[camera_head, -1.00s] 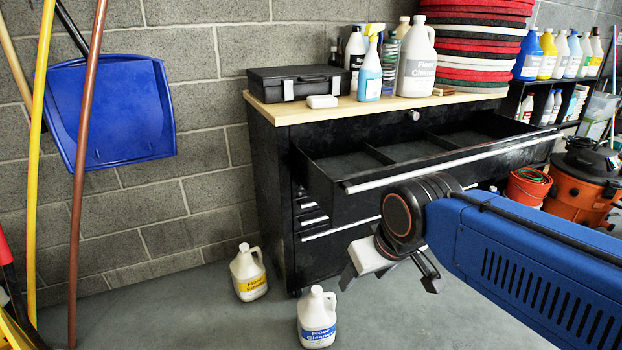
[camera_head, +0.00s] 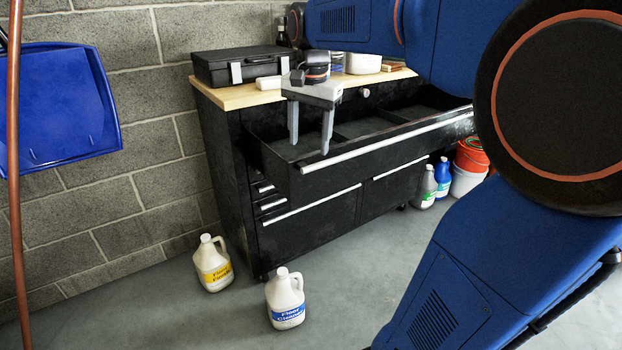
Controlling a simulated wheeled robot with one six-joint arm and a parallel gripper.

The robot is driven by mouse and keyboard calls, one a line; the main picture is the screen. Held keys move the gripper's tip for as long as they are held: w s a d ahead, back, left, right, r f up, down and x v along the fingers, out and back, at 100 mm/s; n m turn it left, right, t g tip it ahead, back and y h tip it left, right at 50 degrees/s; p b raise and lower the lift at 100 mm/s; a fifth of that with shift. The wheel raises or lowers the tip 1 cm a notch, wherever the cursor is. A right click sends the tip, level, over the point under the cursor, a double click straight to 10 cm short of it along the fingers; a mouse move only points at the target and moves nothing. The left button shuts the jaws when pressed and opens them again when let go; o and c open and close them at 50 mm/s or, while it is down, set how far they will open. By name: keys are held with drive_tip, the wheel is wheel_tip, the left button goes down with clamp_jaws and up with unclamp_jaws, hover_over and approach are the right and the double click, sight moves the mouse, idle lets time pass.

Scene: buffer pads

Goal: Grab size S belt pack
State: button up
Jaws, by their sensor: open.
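I cannot make out a size S belt pack in view. My gripper (camera_head: 309,146) is open and empty, with its two grey fingers pointing down over the left part of the open top drawer (camera_head: 396,146). The fingers overlap the drawer's inside and front edge in the picture; I cannot tell how far down they reach. The drawer has dividers, and the parts of its compartments that show look empty. My gripper and arm hide some of the drawer and much of the bench top.
A black case (camera_head: 240,66) lies on the wooden top (camera_head: 226,98) of the black cabinet (camera_head: 330,220). A yellow-label jug (camera_head: 212,265) and a blue-label jug (camera_head: 285,300) stand on the floor in front. A blue dustpan (camera_head: 62,110) hangs left. Bottles and a bucket (camera_head: 468,172) stand right.

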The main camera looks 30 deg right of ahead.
drive_tip(key=w+d+r+m+g, duration=0.1)
drive_tip(key=w+d+r+m, duration=0.1)
drive_tip(key=w+d+m, duration=0.55)
drive_tip(key=f, duration=0.4)
drive_tip(key=f+n, duration=0.1)
drive_tip(key=f, duration=0.3)
drive_tip(key=w+a+f+n, duration=0.1)
drive_tip(key=f, duration=0.3)
drive_tip(key=shift+w+n, duration=0.1)
drive_tip(key=shift+n, duration=0.15)
drive_tip(key=shift+a+f, duration=0.2)
drive_tip(key=shift+f, duration=1.1)
drive_tip(key=shift+a+f, duration=0.2)
drive_tip(key=shift+f, duration=1.1)
drive_tip(key=c, duration=1.1)
